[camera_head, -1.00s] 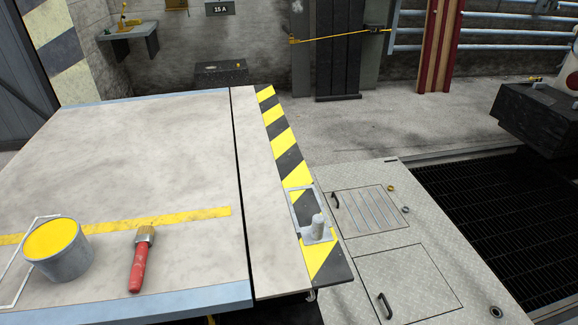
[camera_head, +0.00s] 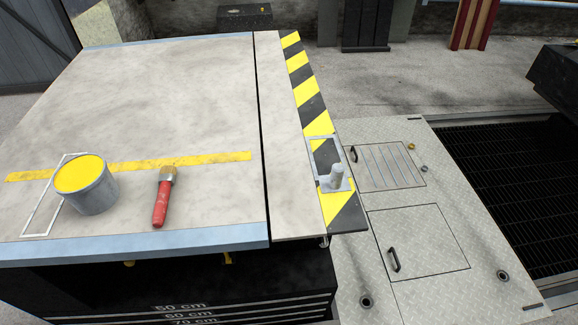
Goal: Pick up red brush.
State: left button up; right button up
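A red brush (camera_head: 161,202) with tan bristles lies on the pale worktop (camera_head: 150,95), near its front edge. Its bristles point away and its red handle points toward the front edge. It lies to the right of a grey bucket filled with yellow (camera_head: 92,191), apart from it. The bristle end is close to a yellow stripe on the worktop. Neither of my grippers shows in the head view.
A black-and-yellow striped strip (camera_head: 311,103) with a grey fitting (camera_head: 335,177) runs along the worktop's right side. A metal plate floor (camera_head: 400,130) with hatches lies right of it, beside a dark grating (camera_head: 520,190). The worktop's middle is clear.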

aim_at(167, 177)
jog(key=i+l, duration=0.1)
jog(key=l, duration=0.2)
jog(key=u, duration=0.45)
jog(key=l+u, duration=0.15)
jog(key=u, duration=0.75)
jog(key=l+u, duration=0.15)
jog(key=u, duration=0.3)
